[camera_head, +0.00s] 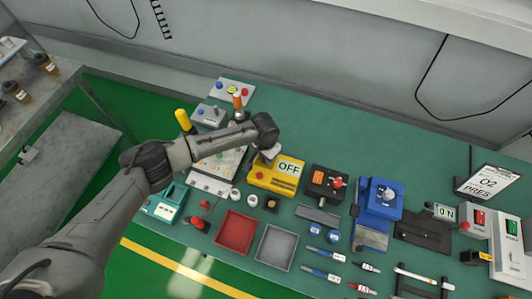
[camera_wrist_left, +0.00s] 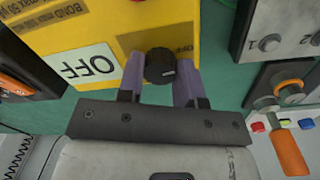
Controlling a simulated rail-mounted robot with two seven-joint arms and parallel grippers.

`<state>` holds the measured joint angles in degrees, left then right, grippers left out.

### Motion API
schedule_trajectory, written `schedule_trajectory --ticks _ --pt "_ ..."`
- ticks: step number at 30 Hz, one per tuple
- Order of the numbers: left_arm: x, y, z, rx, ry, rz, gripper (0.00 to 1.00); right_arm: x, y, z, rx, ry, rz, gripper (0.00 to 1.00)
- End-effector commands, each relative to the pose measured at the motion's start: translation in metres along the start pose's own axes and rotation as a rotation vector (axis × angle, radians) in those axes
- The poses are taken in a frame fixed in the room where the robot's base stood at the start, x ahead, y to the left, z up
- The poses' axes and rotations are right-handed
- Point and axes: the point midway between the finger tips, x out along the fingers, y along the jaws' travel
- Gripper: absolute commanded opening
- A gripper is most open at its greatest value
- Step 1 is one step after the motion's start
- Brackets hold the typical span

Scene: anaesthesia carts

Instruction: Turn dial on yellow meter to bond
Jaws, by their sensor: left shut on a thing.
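The yellow meter (camera_head: 284,187) stands on the green bench in the head view, with a white OFF sign (camera_head: 289,168) on its top. The meter (camera_wrist_left: 203,18) fills the top of the left wrist view, where BOND lettering shows upside down near its left edge. My left gripper (camera_wrist_left: 160,78) reaches down from above and is shut on the black dial (camera_wrist_left: 160,66), one purple finger on each side. A small pale mark shows on the dial. In the head view my left gripper (camera_head: 266,154) hides the dial. My right gripper is not in view.
A blue device (camera_head: 379,203) stands farther right. Red (camera_head: 236,232) and grey (camera_head: 276,246) trays lie in front. An orange-handled tool (camera_wrist_left: 290,152) is near the gripper.

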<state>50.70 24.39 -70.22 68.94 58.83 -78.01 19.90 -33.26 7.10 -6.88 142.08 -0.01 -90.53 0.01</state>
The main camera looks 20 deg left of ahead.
Motion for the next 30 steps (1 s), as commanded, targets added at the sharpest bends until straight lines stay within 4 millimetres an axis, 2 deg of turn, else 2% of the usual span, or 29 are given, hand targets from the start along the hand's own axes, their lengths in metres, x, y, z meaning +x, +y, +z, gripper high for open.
schedule_trajectory --ticks 6,18,30 --pt "-0.002 0.001 0.0 0.203 -0.011 0.002 0.09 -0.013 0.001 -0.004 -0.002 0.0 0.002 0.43" --pt "-0.001 0.001 0.0 0.559 -0.026 0.002 0.09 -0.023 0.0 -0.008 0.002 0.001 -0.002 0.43" --pt "-0.001 0.001 -0.001 0.781 -0.035 0.001 0.09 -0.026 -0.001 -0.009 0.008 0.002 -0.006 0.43"
